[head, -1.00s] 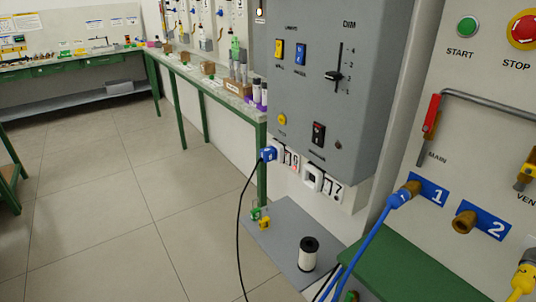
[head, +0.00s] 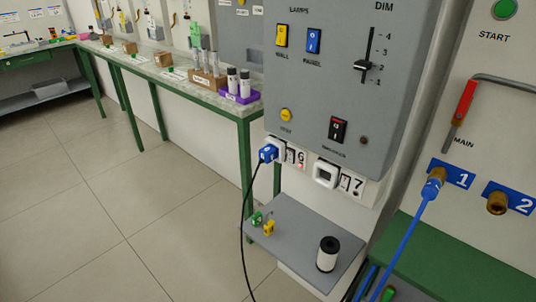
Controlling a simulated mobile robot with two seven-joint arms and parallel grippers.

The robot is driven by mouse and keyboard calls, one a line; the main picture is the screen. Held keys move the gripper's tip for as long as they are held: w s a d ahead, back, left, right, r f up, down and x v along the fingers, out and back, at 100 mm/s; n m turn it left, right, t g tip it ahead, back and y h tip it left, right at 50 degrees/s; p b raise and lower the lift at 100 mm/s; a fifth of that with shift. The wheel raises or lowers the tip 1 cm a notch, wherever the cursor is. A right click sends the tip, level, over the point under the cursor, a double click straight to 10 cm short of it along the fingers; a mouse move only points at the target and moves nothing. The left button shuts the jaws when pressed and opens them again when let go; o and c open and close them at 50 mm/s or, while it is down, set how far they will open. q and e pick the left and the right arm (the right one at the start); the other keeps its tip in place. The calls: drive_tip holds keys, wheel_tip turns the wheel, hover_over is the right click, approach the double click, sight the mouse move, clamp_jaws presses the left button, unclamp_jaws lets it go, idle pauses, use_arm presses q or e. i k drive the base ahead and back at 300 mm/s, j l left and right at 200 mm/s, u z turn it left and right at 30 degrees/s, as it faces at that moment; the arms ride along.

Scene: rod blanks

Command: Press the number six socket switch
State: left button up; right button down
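The number six socket is on the wall strip below the grey control box. A blue plug (head: 268,153) with a black cable sits in it. Its switch (head: 290,156) is a small white rocker between the plug and the printed 6, and a small red light shows under the 6. The number seven socket (head: 325,174) stands to the right, empty, with its own switch (head: 345,182) beside the printed 7. Neither of my grippers is in the head view.
The grey control box (head: 335,100) overhangs the sockets. A green-legged bench (head: 240,112) runs along the left. Blue hose (head: 405,240) hangs at right.

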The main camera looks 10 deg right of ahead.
sight(290, 152)
drive_tip(key=i+j, duration=0.15)
drive_tip(key=j, duration=0.25)
drive_tip(key=i+j+z, duration=0.1)
drive_tip(key=j, duration=0.3)
drive_tip(key=i+j, duration=0.25)
drive_tip(key=j, duration=0.15)
drive_tip(key=i+j+z, duration=0.1)
drive_tip(key=j, duration=0.3)
drive_tip(key=i, duration=0.05)
